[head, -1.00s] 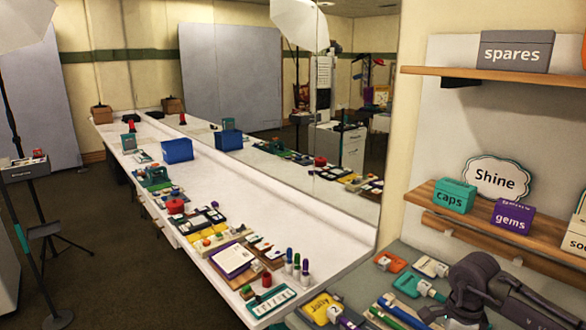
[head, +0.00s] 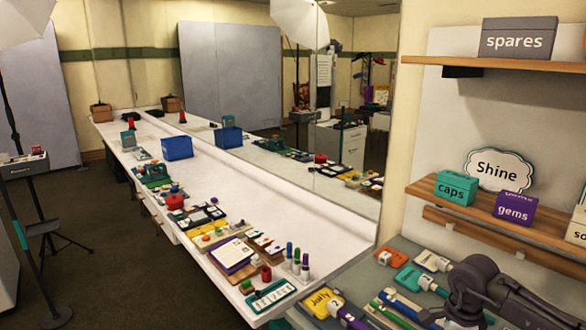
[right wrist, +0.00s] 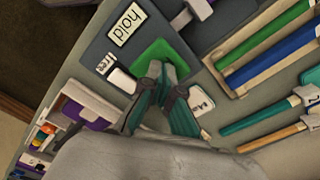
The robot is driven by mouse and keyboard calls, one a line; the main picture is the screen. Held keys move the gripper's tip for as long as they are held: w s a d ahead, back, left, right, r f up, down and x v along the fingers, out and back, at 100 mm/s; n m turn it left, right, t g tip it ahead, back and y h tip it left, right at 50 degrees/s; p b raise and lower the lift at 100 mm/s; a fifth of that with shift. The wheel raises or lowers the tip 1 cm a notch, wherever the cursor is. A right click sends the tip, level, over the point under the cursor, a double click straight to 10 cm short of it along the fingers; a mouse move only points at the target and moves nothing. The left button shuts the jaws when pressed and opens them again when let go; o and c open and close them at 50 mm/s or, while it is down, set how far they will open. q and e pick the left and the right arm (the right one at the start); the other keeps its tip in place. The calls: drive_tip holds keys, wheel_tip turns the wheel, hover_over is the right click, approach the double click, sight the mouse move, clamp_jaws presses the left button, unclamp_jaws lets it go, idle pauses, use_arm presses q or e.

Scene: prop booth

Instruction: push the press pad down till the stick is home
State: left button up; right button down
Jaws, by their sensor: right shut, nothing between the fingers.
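In the right wrist view my right gripper (right wrist: 155,70) is shut and empty, its fingertips together at a green pad (right wrist: 160,54) on a dark plate with a "hold" label (right wrist: 127,24). The green pad is probably the press pad. I cannot tell whether the fingertips touch it or hover over it. A white piece (right wrist: 122,80) sits beside a "free" label (right wrist: 106,63). Which stick is meant, and how deep it sits, I cannot tell. In the head view only my right arm shows at the lower right. My left gripper is not in view.
Green (right wrist: 282,30) and blue (right wrist: 270,72) sticks lie in a wooden rack right of the pad. Teal-handled tools lie below them. In the head view, a shelf with caps (head: 456,187) and gems (head: 516,209) boxes overhangs the counter. A long white table (head: 290,215) stands left.

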drive_tip(key=shift+s+f+b, duration=0.15)
drive_tip(key=shift+f+b, duration=0.8)
drive_tip(key=shift+f, duration=0.4)
drive_tip(key=shift+s, duration=0.1)
drive_tip(key=shift+a, duration=0.1)
drive_tip(key=shift+w+r+p, duration=0.2)
drive_tip(key=shift+r+p, duration=0.45)
drive_tip(key=shift+r, duration=0.25)
wheel_tip(320, 180, up, 9)
drive_tip(key=p, duration=0.4)
drive_tip(key=shift+p, duration=0.35)
